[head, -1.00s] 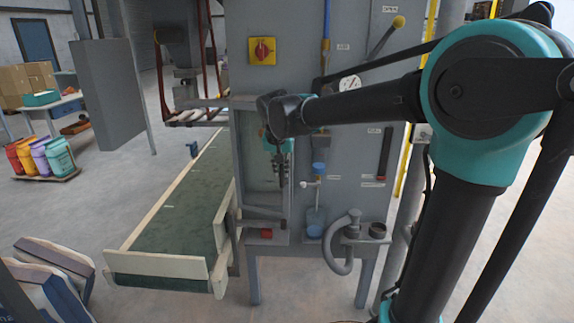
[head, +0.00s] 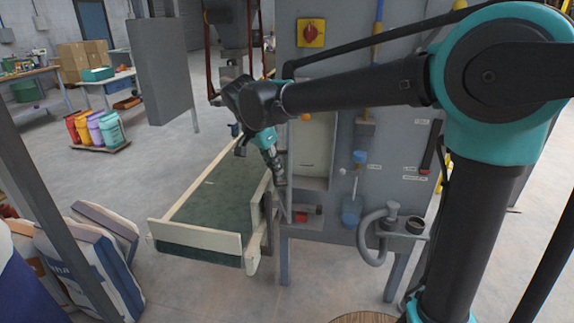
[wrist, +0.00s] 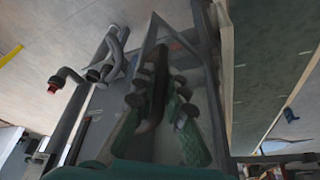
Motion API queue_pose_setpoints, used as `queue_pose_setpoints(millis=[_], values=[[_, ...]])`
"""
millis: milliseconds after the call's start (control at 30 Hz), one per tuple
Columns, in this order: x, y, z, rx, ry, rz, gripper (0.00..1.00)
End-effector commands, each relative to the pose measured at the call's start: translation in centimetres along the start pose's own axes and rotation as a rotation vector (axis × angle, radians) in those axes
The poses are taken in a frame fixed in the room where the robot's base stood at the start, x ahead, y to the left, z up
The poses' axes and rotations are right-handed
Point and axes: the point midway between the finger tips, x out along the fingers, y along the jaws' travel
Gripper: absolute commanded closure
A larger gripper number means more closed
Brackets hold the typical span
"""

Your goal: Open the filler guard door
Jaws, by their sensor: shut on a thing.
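The filler cabinet (head: 345,205) stands in the middle of the head view. Its guard door (head: 288,200) shows there as a narrow grey strip, nearly edge-on, swung out at the left of a pale recess (head: 315,150). My gripper (head: 277,176) is beside the door's left side, above the conveyor. In the wrist view my gripper (wrist: 160,98) has its green-backed fingers shut around a dark upright handle (wrist: 160,65). In the head view my gripper and the door's edge hide the handle.
A green conveyor (head: 210,205) with pale side rails lies under my gripper. A bent grey pipe (head: 368,235) juts from the cabinet's lower front. Stacked sacks (head: 85,260) lie at lower left. Open floor shows left of the conveyor.

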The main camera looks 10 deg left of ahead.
Motion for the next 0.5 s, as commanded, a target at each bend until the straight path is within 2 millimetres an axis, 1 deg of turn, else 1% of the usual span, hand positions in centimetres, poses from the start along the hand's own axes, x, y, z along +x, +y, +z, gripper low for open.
queue_pose_setpoints(millis=[33,200,500], values=[[-0.14,-0.41,0.28,-0.001,0.001,-0.002,1.00],[-0.37,-1.02,0.79,0.000,0.001,-0.003,1.00],[-0.46,-1.30,1.00,0.000,0.002,-0.003,1.00]])
